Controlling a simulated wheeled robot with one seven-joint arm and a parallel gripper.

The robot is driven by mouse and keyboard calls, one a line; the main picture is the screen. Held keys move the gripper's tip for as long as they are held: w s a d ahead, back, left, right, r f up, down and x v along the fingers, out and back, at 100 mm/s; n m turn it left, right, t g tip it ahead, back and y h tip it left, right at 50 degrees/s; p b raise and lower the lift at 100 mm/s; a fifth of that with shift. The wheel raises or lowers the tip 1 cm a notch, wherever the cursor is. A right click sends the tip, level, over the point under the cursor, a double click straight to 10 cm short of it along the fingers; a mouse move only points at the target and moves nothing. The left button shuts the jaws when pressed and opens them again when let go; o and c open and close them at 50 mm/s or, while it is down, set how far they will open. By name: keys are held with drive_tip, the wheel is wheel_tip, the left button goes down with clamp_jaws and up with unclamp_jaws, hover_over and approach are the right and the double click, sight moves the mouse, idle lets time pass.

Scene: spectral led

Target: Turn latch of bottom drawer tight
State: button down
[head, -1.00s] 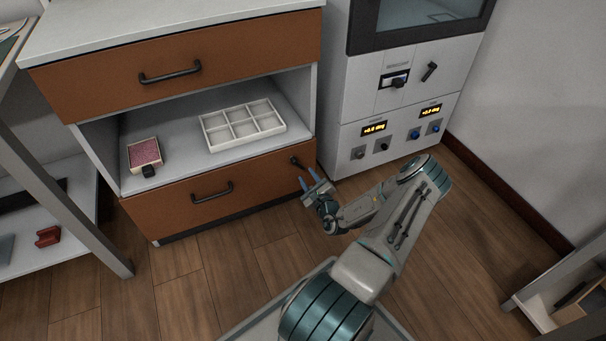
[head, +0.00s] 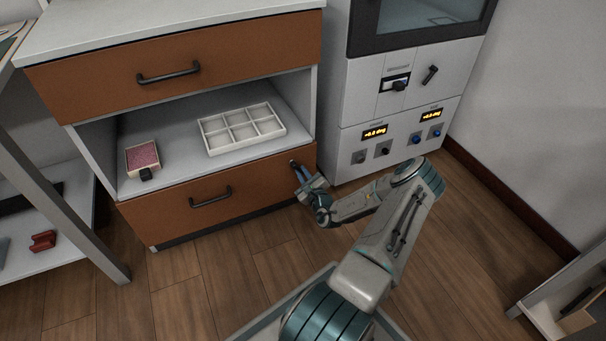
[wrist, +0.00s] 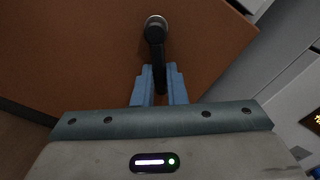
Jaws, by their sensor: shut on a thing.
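The bottom drawer (head: 240,190) has a brown front and looks closed. Its dark latch (wrist: 155,42) shows in the wrist view as a round pivot with a lever hanging toward my gripper (wrist: 160,88). The two blue fingers stand on either side of the lever's lower end and are shut on it. In the head view my gripper (head: 299,173) is at the upper right corner of the bottom drawer and covers most of the latch. The drawer's dark bar handle (head: 210,198) is to the left, apart from my gripper.
An open shelf above the drawer holds a white divided tray (head: 242,128) and a small box with a pink top (head: 142,157). The top drawer (head: 180,68) is closed. A grey cabinet (head: 400,110) with knobs stands close on the right. Wooden floor in front is clear.

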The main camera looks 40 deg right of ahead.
sight(286, 171)
drive_tip(key=a+m+p, duration=0.1)
drive_tip(key=m+p, duration=0.3)
drive_tip(key=a+m+p, duration=0.1)
drive_tip(key=m+p, duration=0.1)
drive_tip(key=m, duration=0.1)
drive_tip(key=shift+w+a+f, duration=0.25)
drive_tip(key=shift+a, duration=0.05)
drive_tip(key=m+p, duration=0.1)
drive_tip(key=a+m+p, duration=0.1)
drive_tip(key=m, duration=0.1)
drive_tip(key=shift+w+a+m, duration=0.15)
drive_tip(key=shift+m, duration=0.15)
drive_tip(key=shift+w+a+r+m+p, duration=0.15)
drive_tip(key=shift+a+m+p, duration=0.15)
drive_tip(key=shift+m, duration=0.5)
drive_tip(key=shift+a+r+m+p, duration=0.15)
drive_tip(key=shift+m+p, duration=0.25)
drive_tip(key=shift+m, duration=0.4)
drive_tip(key=shift+a, duration=0.1)
drive_tip(key=c, duration=1.5)
unclamp_jaws()
drive_tip(key=shift+o, duration=0.2)
